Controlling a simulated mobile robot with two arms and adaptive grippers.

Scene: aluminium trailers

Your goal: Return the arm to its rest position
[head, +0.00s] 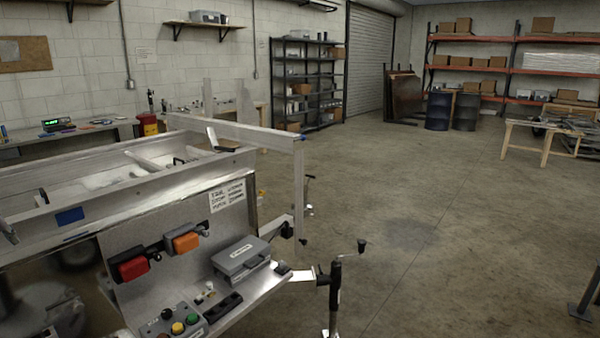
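Neither of my grippers shows in the head view, and no arm of mine can be made out with certainty. An aluminium trailer (150,205) fills the left side. Its front panel carries a red lamp (130,265) and an orange lamp (184,240). A grey case (241,258) lies on the shelf below them. A control box (178,322) with coloured buttons sits at the bottom edge.
A jack post with a crank (335,290) stands right of the trailer. A wooden trestle table (527,140) is at the right, and dark barrels (438,111) stand at the back. A dark metal foot (580,312) shows at the right edge. The concrete floor (400,225) between them is clear.

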